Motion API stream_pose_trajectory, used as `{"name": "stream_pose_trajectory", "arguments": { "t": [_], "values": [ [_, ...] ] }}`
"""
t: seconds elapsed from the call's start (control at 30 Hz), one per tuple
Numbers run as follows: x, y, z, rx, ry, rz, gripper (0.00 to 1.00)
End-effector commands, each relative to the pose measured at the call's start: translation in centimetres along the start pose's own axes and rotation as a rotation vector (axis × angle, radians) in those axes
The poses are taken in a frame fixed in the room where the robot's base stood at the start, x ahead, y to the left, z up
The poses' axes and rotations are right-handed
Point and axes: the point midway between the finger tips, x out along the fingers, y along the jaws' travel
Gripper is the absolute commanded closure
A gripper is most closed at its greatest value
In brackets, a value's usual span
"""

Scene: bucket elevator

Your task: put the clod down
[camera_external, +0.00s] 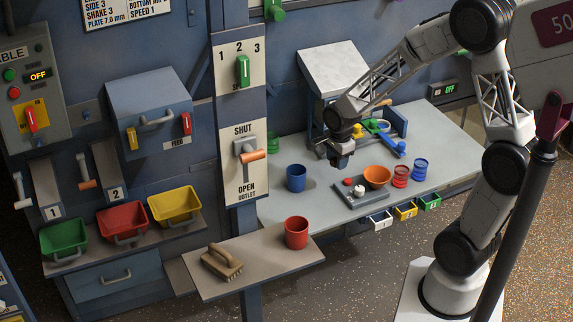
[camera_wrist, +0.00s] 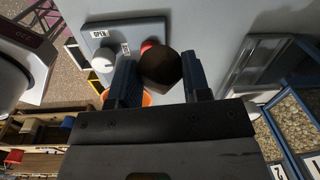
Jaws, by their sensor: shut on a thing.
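The clod (camera_wrist: 160,66) is a dark brown lump in the wrist view, between the two blue-black fingers of my gripper (camera_wrist: 160,78). My gripper is shut on it. In the outside view my gripper (camera_external: 339,162) is above the grey bench (camera_external: 450,150), behind the small grey panel (camera_external: 345,200) with a white and a red knob, and to the right of the blue cup (camera_external: 296,178). The clod cannot be told apart from the dark fingers there. An orange bowl (camera_external: 377,175) sits at the panel's right; in the wrist view its rim (camera_wrist: 147,99) shows partly behind the fingers.
Red (camera_external: 400,177) and blue (camera_external: 420,169) ringed cylinders stand right of the bowl. A sloped grey box (camera_external: 332,68) and a blue-framed device stand behind my gripper. A red cup (camera_external: 296,232) and brush (camera_external: 221,262) are on the front shelf. Free bench lies at the right.

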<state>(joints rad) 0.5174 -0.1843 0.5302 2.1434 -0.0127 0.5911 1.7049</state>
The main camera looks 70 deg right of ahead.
Motion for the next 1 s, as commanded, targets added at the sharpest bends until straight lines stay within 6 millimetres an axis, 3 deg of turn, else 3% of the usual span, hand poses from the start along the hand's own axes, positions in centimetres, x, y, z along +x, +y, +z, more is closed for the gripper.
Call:
{"name": "stream_pose_trajectory", "arguments": {
  "t": [0.2, 0.5, 1.0],
  "values": [
    [0.7, -3.4, -1.4, -0.009, -0.001, 0.002, 0.8],
    [4.9, -2.9, -1.2, -0.01, -0.001, 0.002, 0.8],
    [5.6, -2.8, -1.2, -0.01, -0.001, 0.001, 0.8]
  ]
}}
